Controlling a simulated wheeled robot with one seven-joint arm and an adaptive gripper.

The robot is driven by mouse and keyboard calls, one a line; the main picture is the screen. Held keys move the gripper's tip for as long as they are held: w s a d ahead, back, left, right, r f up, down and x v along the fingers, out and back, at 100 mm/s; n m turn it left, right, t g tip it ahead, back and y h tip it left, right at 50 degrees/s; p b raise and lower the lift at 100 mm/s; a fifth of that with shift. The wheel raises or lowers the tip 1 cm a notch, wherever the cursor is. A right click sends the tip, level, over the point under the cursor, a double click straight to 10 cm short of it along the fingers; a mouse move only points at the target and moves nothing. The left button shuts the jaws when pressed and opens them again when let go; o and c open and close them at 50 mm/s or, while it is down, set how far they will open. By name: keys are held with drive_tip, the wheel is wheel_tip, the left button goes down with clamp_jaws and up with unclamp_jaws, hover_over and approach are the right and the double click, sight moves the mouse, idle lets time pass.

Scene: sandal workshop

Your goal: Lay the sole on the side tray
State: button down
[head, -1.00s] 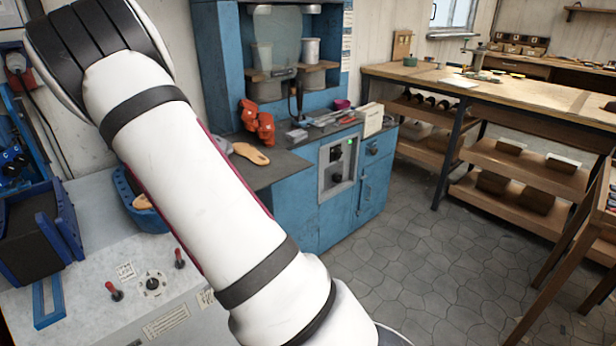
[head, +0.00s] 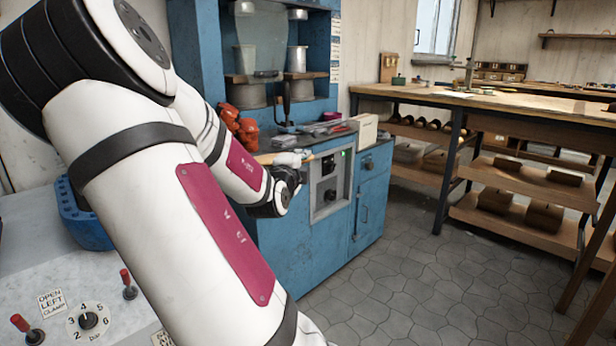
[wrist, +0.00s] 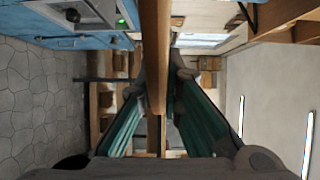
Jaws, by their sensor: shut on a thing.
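The sole (wrist: 155,50) shows in the wrist view as a long tan strip seen edge-on, running from the top edge down between the fingers. My gripper (wrist: 161,88) is shut on it, with a green-sided finger on each side. In the head view my gripper (head: 290,158) is partly hidden behind my wrist, in front of the blue machine's worktop. A tan end of the sole (head: 308,157) pokes out to its right. The sole is held level, apart from the worktop as far as I can tell. I cannot pick out the side tray with certainty.
The blue machine (head: 362,215) carries orange shoe forms (head: 245,132), a white box (head: 364,130) and small tools on top. A blue tub (head: 85,215) and a lever panel (head: 88,320) are at left. A wooden workbench (head: 440,94) stands behind.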

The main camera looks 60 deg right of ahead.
drive_tip(key=shift+s+d+f+m+g+b, duration=0.35)
drive_tip(key=shift+s+d+g+b, duration=0.15)
drive_tip(key=shift+s+d, duration=0.2)
drive_tip(key=w+d+f+b, duration=0.1)
drive_tip(key=w+f+b, duration=0.1)
drive_tip(key=w+f, duration=0.3)
drive_tip(key=shift+w+d, duration=0.25)
drive_tip(key=shift+w, duration=0.15)
drive_tip(key=shift+f+b, duration=0.4)
drive_tip(key=shift+b, duration=0.2)
idle(0.6)
drive_tip(key=c, duration=1.4)
unclamp_jaws()
drive_tip(key=shift+c, duration=0.2)
drive_tip(key=p+v, duration=0.1)
drive_tip(key=v, duration=0.7)
idle(0.6)
drive_tip(key=shift+f, duration=0.15)
